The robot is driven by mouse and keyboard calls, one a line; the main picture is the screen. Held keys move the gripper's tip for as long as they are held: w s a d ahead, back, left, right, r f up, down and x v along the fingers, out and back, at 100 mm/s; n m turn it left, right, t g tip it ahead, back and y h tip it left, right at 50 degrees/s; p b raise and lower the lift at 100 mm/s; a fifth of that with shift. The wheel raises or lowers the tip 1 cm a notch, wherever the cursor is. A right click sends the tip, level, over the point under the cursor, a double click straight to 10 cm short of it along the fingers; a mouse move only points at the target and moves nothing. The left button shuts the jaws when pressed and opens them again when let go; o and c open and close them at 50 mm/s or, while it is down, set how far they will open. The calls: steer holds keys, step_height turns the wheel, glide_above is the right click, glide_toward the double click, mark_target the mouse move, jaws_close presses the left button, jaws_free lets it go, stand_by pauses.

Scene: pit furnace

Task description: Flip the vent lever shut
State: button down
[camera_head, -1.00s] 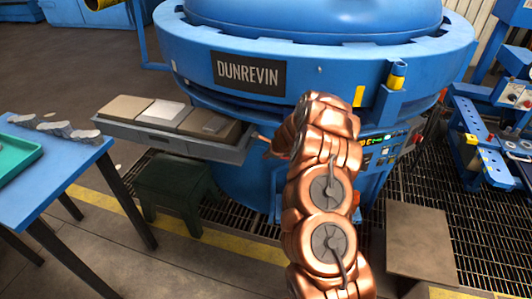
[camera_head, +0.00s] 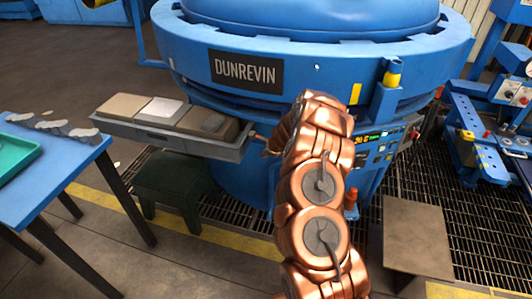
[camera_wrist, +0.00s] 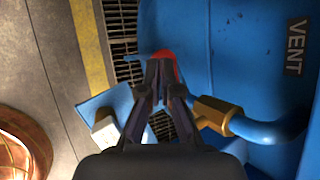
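In the wrist view, a red piece (camera_wrist: 165,56), perhaps the grip of the vent lever, shows just beyond my fingertips. A thin blue bar (camera_wrist: 141,54) extends left from it. The fingers partly hide the red piece, and I cannot tell whether they touch it. My gripper (camera_wrist: 160,68) has its fingertips together, with nothing clearly held between them. A "VENT" label (camera_wrist: 293,46) is on the blue body at the right. In the head view my copper-coloured arm hides the gripper and the lever area.
A brass fitting (camera_wrist: 213,114) with a curved blue pipe lies right of my fingers. The blue furnace (camera_head: 330,62) carries a "DUNREVIN" plate. A tray of blocks (camera_head: 181,140) juts out left of my arm. A blue table (camera_head: 62,180) stands at left. Grating and a brown plate (camera_head: 414,235) lie at right.

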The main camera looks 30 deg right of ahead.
steer(key=p+v, duration=0.1)
steer(key=v, duration=1.2)
steer(key=shift+a+r, duration=0.3)
steer(key=shift+r, duration=0.25)
steer(key=shift+w, duration=0.1)
steer(key=s+a+r+n+g+y+p, duration=0.1)
steer(key=s+a+r+n+y, duration=0.15)
steer(key=a+r+n, duration=0.5)
steer(key=s+a+r+n+y, duration=0.1)
steer(key=s+a+r+n, duration=0.2)
steer(key=a, duration=0.8)
steer(key=s+a+r+n+g, duration=0.2)
steer(key=s+a+r+n, duration=0.15)
steer(key=s, duration=0.35)
steer(key=s+a+r+n+g, duration=0.1)
steer(key=s+a+r+n, duration=0.2)
steer(key=s+a, duration=0.3)
steer(key=s+d+r+n+g+h, duration=0.1)
steer(key=s+n, duration=0.2)
steer(key=s, duration=0.6)
steer(key=s+d+n+g+h+p, duration=0.1)
steer(key=s+d+n+g, duration=0.1)
steer(key=s, duration=0.7)
steer(key=s+d+r+n+g+h, duration=0.1)
steer(key=s+n, duration=0.3)
steer(key=s, duration=0.5)
steer(key=shift+s+d+r+n+g+h, duration=0.2)
steer(key=shift+d+r+n+g+h, duration=0.15)
steer(key=shift+g, duration=0.25)
